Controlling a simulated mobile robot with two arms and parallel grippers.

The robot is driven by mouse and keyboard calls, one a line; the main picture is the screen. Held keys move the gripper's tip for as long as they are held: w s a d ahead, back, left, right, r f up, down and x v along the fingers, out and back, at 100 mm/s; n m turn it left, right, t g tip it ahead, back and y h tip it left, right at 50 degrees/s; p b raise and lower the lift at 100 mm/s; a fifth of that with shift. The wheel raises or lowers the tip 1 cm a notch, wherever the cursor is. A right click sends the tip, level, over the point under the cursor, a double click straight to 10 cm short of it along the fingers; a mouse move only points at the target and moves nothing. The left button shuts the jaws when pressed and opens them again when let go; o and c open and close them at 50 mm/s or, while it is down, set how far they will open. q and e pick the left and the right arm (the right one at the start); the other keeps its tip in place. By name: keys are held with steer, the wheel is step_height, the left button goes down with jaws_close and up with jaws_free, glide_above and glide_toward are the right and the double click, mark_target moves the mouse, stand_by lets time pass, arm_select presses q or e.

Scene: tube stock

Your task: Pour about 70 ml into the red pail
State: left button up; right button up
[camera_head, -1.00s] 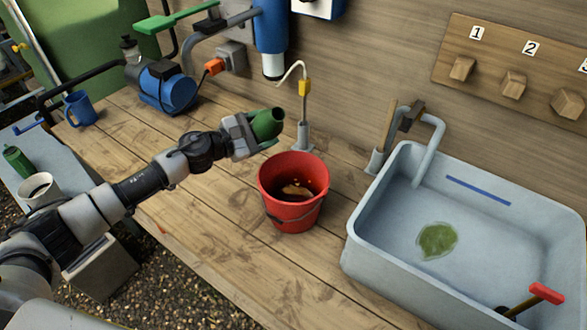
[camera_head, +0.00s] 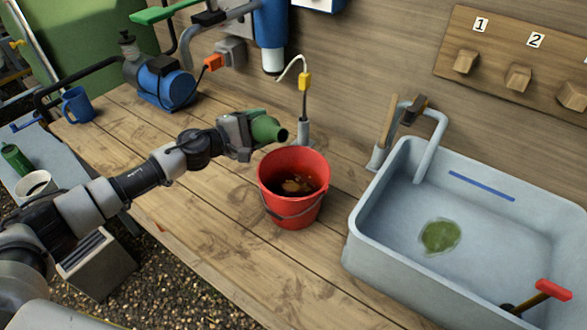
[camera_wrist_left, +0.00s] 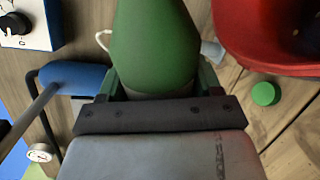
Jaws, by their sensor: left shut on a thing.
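The red pail (camera_head: 293,208) stands upright on the wooden bench, with some brown stuff in its bottom. My left gripper (camera_head: 250,132) is shut on a green bottle (camera_head: 268,129), just above and left of the pail's far rim. The bottle is tipped, nearly level, with its open mouth pointing right over the rim side. No stream shows at its mouth. In the left wrist view the green bottle (camera_wrist_left: 155,45) fills the jaws, and part of the red pail (camera_wrist_left: 275,40) shows at the right. My right gripper is not in view.
A green cap (camera_wrist_left: 265,94) lies on the bench near the pail. A grey sink (camera_head: 480,240) with a green leaf stands to the right. A stand with a yellow clip (camera_head: 304,82) is behind the pail. A blue pump (camera_head: 165,87) and blue mug (camera_head: 77,105) are at left.

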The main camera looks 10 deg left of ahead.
arm_select(q)
steer(key=shift+d+r+m, duration=0.1)
steer(key=shift+r+m, duration=0.15)
steer(key=shift+m, duration=0.05)
steer(key=shift+s+d+r+m+p, duration=0.45)
steer(key=shift+r+m+p, duration=0.15)
steer(key=shift+p, duration=0.4)
steer(key=shift+w, duration=0.1)
steer(key=shift+w, duration=0.1)
steer(key=shift+w+a, duration=0.25)
steer(key=shift+w, duration=0.1)
steer(key=shift+f+m, duration=0.1)
steer(key=shift+m, duration=0.5)
stand_by(1.1)
